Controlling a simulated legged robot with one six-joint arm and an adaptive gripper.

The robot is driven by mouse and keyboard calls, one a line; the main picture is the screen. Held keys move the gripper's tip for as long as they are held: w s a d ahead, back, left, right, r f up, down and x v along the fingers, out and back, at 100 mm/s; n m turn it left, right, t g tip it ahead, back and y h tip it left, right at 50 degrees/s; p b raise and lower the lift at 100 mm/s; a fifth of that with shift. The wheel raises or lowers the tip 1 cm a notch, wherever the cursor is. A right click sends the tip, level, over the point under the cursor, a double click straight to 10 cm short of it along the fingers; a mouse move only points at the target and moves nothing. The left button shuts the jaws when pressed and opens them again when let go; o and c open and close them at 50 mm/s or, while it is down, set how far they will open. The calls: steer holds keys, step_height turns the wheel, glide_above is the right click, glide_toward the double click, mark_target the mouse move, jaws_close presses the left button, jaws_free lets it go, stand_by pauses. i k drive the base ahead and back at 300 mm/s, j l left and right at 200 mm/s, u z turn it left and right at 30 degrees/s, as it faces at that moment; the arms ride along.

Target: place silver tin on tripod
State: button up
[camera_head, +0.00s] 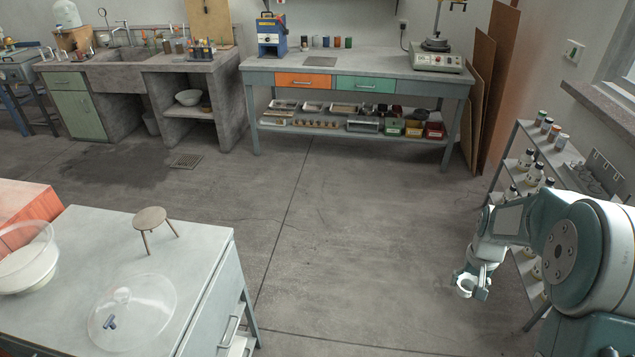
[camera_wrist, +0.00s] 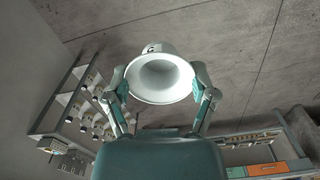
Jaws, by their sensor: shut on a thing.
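The silver tin (camera_wrist: 160,77) looks like a pale, round, hollow vessel with a wide flared rim. Its open mouth faces the wrist camera. My gripper (camera_wrist: 161,90) is shut on it, with one finger on each side. In the head view my gripper (camera_head: 474,284) hangs over open floor at the lower right, and the tin (camera_head: 465,287) shows small and pale at its end. The tripod (camera_head: 151,217) is a small brown stand with a round flat top and thin legs. It stands on the pale worktop at the left, far from my gripper, and its top looks bare.
The worktop (camera_head: 62,262) also holds a clear dome (camera_head: 150,300) in front of the tripod and a clear bowl (camera_head: 28,262) at the left. A shelf rack (camera_head: 515,170) with bottles stands close beside my arm. The floor (camera_head: 345,240) between is clear.

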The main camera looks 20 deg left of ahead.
mark_target(148, 217)
steer(key=i+u, duration=0.8)
steer(key=i+l+u, duration=0.1)
steer(key=i+u, duration=0.15)
steer(key=u, duration=0.15)
steer(key=i+u, duration=0.15)
steer(key=u, duration=0.3)
steer(key=i+u, duration=0.15)
steer(key=u, duration=0.3)
steer(key=i+l+u, duration=0.15)
steer(key=u, duration=0.25)
steer(key=i+l+u, duration=0.1)
steer(key=u, duration=0.3)
steer(key=i+l+u, duration=0.25)
steer(key=u, duration=0.2)
steer(key=i+l+u, duration=0.2)
steer(key=u, duration=0.2)
